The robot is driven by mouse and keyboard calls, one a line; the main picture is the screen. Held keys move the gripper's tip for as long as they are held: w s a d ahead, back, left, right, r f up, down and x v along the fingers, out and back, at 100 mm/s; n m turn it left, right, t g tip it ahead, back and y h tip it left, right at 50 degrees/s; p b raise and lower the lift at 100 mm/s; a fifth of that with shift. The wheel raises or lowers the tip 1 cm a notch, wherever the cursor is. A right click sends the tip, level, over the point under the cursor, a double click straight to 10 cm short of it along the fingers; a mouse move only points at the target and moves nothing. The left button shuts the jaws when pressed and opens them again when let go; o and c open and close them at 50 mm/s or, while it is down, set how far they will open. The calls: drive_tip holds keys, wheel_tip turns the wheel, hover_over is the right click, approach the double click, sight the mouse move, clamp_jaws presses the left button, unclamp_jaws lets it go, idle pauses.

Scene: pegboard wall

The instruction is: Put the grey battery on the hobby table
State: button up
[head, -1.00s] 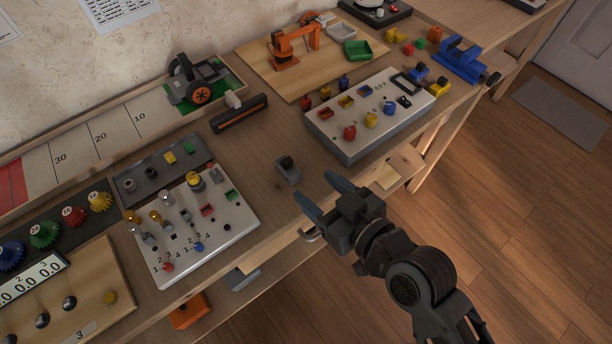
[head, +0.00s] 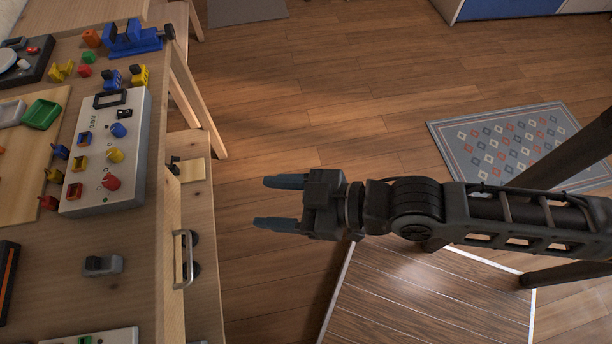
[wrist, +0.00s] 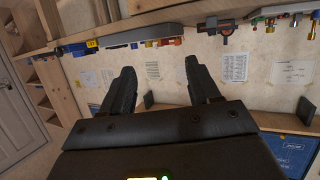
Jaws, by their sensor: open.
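My gripper (head: 265,202) is open and empty in the head view, over the floor to the right of the workbench (head: 130,235). Its two fingers point left toward the bench edge. The fingers also show in the wrist view (wrist: 159,75), spread apart with nothing between them. A small grey block with a dark top (head: 103,265) lies on the bench near its front edge, left of and apart from my gripper. I cannot tell whether it is the grey battery. No other clear battery shows. I cannot tell which surface is the hobby table.
A white control box (head: 103,165) with coloured knobs stands on the bench, a blue vise (head: 133,38) behind it. An open drawer with a metal handle (head: 183,258) sticks out from the bench. A plank surface with white edges (head: 430,295) lies below my arm. A patterned rug (head: 505,145) lies right.

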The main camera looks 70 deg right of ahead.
drive_tip(key=s+d+r+m+h, duration=0.2)
drive_tip(key=s+r, duration=0.6)
drive_tip(key=s, duration=0.4)
drive_tip(key=shift+s+d+r+m+t+h, duration=0.25)
drive_tip(key=shift+s+m+t+h, duration=0.15)
drive_tip(key=shift+m+h, duration=0.1)
